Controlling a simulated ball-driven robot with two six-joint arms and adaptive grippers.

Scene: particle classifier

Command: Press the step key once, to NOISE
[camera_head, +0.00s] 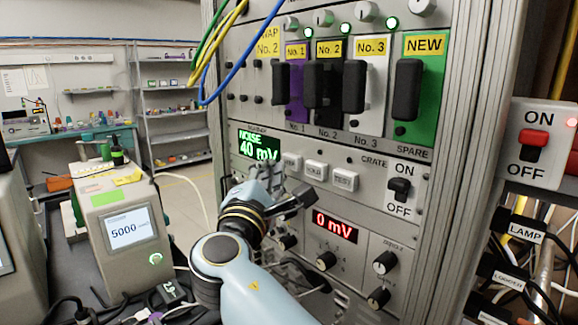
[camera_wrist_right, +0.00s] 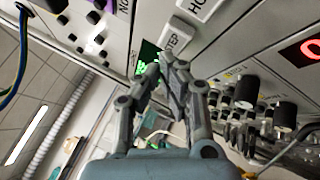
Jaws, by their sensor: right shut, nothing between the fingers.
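The step key (camera_head: 292,162) is a white key on the grey rack panel, at the left end of a row of keys. It also shows in the right wrist view (camera_wrist_right: 178,38), tilted and lettered STEP. The green display (camera_head: 259,146) left of it reads NOISE, 40 mV; part of it shows in the right wrist view (camera_wrist_right: 148,53). My right gripper (camera_head: 269,170) is shut and empty, its fingertips just below the display and key. In the right wrist view the fingertips (camera_wrist_right: 170,62) are close by the key's lower edge; I cannot tell whether they touch. My left gripper is out of view.
The HOLD key (camera_head: 315,170) and TEST key (camera_head: 345,181) sit right of the step key. The crate switch (camera_head: 399,189) is further right. Blue, yellow and green cables hang at the upper left. A red 0 mV display (camera_head: 335,226) and knobs lie below.

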